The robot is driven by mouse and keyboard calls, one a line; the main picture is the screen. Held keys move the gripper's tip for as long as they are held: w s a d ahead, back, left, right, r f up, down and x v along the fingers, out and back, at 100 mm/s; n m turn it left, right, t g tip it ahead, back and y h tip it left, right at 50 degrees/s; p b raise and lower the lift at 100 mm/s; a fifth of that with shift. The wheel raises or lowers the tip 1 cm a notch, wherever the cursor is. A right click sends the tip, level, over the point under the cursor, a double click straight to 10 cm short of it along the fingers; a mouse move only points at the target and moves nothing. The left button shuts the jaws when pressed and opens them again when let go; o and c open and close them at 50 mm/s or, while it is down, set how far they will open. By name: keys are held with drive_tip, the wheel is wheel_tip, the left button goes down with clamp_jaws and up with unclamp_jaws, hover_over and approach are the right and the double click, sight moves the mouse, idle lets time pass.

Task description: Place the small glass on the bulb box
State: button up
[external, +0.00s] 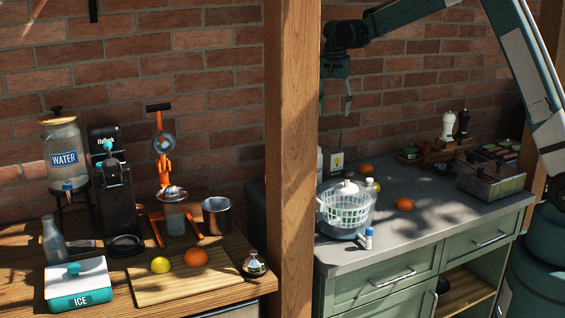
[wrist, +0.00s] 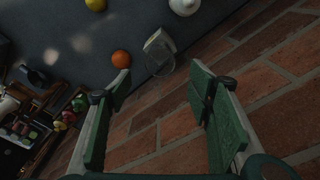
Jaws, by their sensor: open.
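The bulb box (external: 337,162), pale with a yellow bulb picture, stands by the brick wall at the back of the grey counter. A pale box in the wrist view (wrist: 157,40) appears to be the same one. A faint clear outline that looks like the small glass (wrist: 161,64) shows right beside or in front of that box; I cannot tell if they touch. I cannot make out the glass in the external view. My gripper (external: 335,106) hangs above the box near the wall. In the wrist view its green fingers (wrist: 160,78) are wide apart and empty.
A wooden post (external: 291,150) hides part of the counter's left end. A white basket in a clear bowl (external: 345,209) stands in front of the box. Oranges (external: 404,204) lie nearby. A grey metal tray (external: 491,178) and a spice rack are at right. The counter's middle is mostly clear.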

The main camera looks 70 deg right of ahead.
drive_tip(key=shift+r, duration=0.5)
drive_tip(key=shift+a, duration=0.15)
idle(0.3)
drive_tip(key=s+a+r+n+t, duration=0.1)
drive_tip(key=s+a+r+n, duration=0.3)
drive_tip(key=a, duration=0.7)
drive_tip(key=s+a+r+n+t, duration=0.1)
drive_tip(key=s+a+r, duration=0.3)
drive_tip(key=a, duration=0.7)
drive_tip(key=s+a+r+n+t, duration=0.1)
drive_tip(key=s+a+r+n, duration=0.15)
drive_tip(key=a+r, duration=0.6)
drive_tip(key=s+a+f+n+t, duration=0.2)
drive_tip(key=s+a+f+n, duration=0.3)
drive_tip(key=s+a, duration=0.7)
drive_tip(key=s+a+f+n+t+y, duration=0.1)
drive_tip(key=s+a+f+n, duration=0.4)
drive_tip(key=s+a, duration=0.7)
drive_tip(key=shift+a+t, duration=0.6)
drive_tip(key=shift+a, duration=0.5)
